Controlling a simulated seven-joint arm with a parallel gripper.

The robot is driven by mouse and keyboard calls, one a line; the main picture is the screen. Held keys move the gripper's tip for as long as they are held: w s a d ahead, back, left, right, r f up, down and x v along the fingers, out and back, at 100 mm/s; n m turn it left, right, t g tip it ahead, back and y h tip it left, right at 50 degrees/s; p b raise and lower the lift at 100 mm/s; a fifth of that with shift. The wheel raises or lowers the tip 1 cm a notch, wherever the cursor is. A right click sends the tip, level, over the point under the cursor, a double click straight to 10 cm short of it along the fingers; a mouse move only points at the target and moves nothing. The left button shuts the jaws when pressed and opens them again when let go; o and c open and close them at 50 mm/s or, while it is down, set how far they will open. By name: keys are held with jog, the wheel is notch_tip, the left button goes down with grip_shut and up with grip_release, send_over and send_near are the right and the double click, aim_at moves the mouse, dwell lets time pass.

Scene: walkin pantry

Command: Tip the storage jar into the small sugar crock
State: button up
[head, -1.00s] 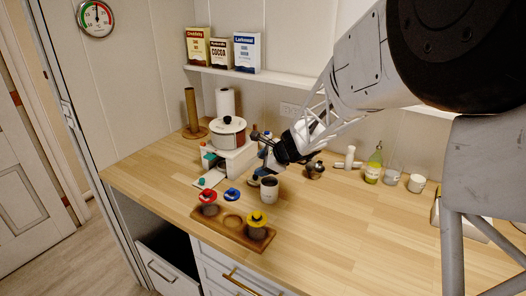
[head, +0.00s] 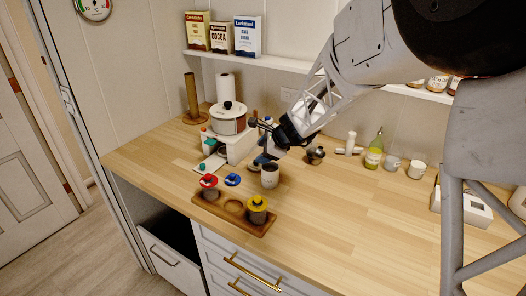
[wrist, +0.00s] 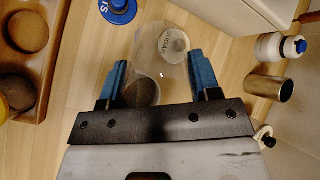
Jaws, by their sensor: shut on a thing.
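My gripper (wrist: 158,80) is shut on a clear storage jar (wrist: 150,62), its blue fingers on both sides of the glass. A round pale disc with writing shows at the jar's far part; I cannot tell if it is a label or an end. In the head view my gripper (head: 268,158) is just above a small grey crock (head: 270,180), and the jar is hard to make out there. A blue lid (head: 232,180) lies on the counter left of the crock.
A wooden tray (head: 216,213) with red-lidded and yellow-lidded crocks and an empty recess is at front left. A white pot (head: 228,120) stands behind. A metal cup (wrist: 268,88) is right in the wrist view.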

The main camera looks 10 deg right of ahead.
jog(key=shift+r, duration=0.1)
jog(key=shift+s+d+r+g+h, duration=0.1)
jog(key=shift+g+h, duration=1.3)
jog(key=shift+s+d+f+g+h, duration=0.1)
jog(key=shift+s+d+g+h, duration=0.05)
jog(key=shift+g+h, duration=0.6)
jog(key=shift+s+d+f+g+h, duration=0.1)
jog(key=shift+d+g+h, duration=0.05)
jog(key=shift+g+h, duration=0.6)
